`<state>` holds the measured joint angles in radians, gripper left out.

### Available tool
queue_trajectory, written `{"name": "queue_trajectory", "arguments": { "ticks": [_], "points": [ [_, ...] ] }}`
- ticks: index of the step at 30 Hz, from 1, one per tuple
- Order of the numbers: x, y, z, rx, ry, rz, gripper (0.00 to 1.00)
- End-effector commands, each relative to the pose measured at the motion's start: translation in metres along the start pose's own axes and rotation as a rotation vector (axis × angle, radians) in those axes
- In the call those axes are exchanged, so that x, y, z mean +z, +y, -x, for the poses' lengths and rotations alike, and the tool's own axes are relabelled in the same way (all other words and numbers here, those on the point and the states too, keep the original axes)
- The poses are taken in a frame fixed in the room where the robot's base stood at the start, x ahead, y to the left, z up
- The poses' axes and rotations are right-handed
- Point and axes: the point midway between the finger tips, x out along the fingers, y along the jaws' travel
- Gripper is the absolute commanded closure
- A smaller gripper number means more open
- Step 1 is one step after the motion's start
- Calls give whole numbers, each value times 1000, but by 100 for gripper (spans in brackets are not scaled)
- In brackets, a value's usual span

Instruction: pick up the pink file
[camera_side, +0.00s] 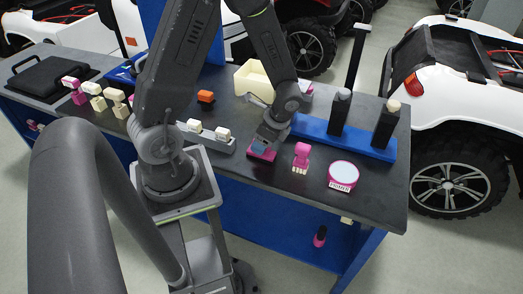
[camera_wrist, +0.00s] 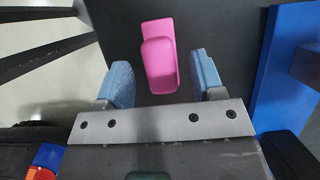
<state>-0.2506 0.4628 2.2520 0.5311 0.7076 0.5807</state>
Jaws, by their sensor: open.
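The pink file (camera_wrist: 158,60) lies on the dark table top in the wrist view, a rounded pink piece with a raised, narrower body. It sits between the two blue finger pads of my gripper (camera_wrist: 159,80), with dark gaps on both sides, and reaches out beyond the fingertips. In the side view my gripper (camera_side: 264,146) is low over the table near its front edge. A bit of pink (camera_side: 261,154) shows at the fingers, mostly hidden by them. My gripper is open and holds nothing.
A pink and cream piece (camera_side: 301,158) stands just right of my gripper, and a round white-topped pink dish (camera_side: 343,175) beyond it. A blue base (camera_side: 313,126) with dark posts lies behind. A grey holder (camera_side: 211,137) with cream pieces is left.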

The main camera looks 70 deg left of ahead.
Motion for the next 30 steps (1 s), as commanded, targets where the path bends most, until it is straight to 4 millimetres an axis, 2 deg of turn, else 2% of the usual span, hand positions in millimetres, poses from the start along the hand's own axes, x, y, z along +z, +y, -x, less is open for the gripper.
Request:
{"name": "queue_trajectory", "arguments": {
  "ticks": [4, 11, 27, 30],
  "points": [
    [0, 0, -12, 2, 0, 1, 38],
    [0, 0, -13, 1, 1, 1, 38],
    [0, 0, -13, 0, 1, 0, 90],
    [0, 0, -13, 0, 1, 0, 97]
  ]
}}
